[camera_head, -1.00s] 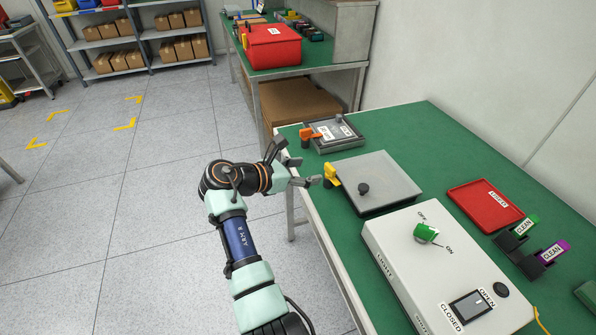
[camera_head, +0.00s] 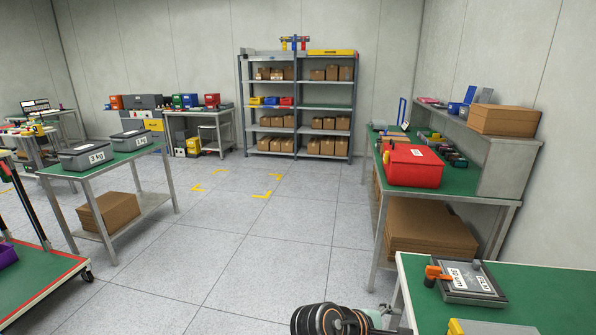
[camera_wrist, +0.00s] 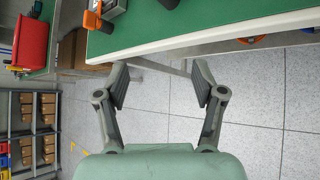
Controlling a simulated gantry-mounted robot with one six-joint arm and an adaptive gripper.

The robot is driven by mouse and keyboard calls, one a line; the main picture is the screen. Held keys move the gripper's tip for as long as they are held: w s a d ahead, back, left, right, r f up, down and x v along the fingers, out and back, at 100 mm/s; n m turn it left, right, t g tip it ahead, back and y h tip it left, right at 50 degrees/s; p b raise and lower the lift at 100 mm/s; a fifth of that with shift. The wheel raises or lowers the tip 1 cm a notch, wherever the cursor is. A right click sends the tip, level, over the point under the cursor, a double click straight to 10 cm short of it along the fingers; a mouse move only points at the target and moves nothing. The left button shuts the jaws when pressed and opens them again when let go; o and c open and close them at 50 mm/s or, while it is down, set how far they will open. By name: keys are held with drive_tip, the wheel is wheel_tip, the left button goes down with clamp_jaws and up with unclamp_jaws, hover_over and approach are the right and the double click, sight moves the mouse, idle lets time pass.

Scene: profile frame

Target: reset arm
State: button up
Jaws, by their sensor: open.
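My gripper (camera_wrist: 160,87) is open and empty in the wrist view, its two fingers spread apart. It points at the front edge of the green-topped bench (camera_wrist: 210,22), with grey floor below and between the fingers. In the head view only part of my arm shows at the bottom edge, and the gripper fingers are mostly out of frame. The same bench (camera_head: 560,290) shows at the lower right of the head view. A grey framed plate with an orange clamp (camera_head: 470,282) lies on it.
A red bin (camera_head: 412,166) stands on the bench behind, with a cardboard box (camera_head: 430,228) on its lower shelf. A shelving rack (camera_head: 297,108) stands at the back wall. A table with grey bins (camera_head: 100,152) is at left. The middle floor is clear.

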drive_tip(key=s+a+r+m+t+y+p, duration=0.45)
drive_tip(key=s+a+r+m, duration=0.2)
drive_tip(key=s+a, duration=0.35)
drive_tip(key=s+a+r+m+t+y+p, duration=0.45)
drive_tip(key=s+a+r+m+y, duration=0.2)
drive_tip(key=a, duration=0.55)
wheel_tip(320, 180, up, 38)
drive_tip(key=s+p, duration=0.1)
drive_tip(key=p, duration=3.6)
drive_tip(key=shift+r, duration=0.15)
drive_tip(key=shift+s, duration=0.1)
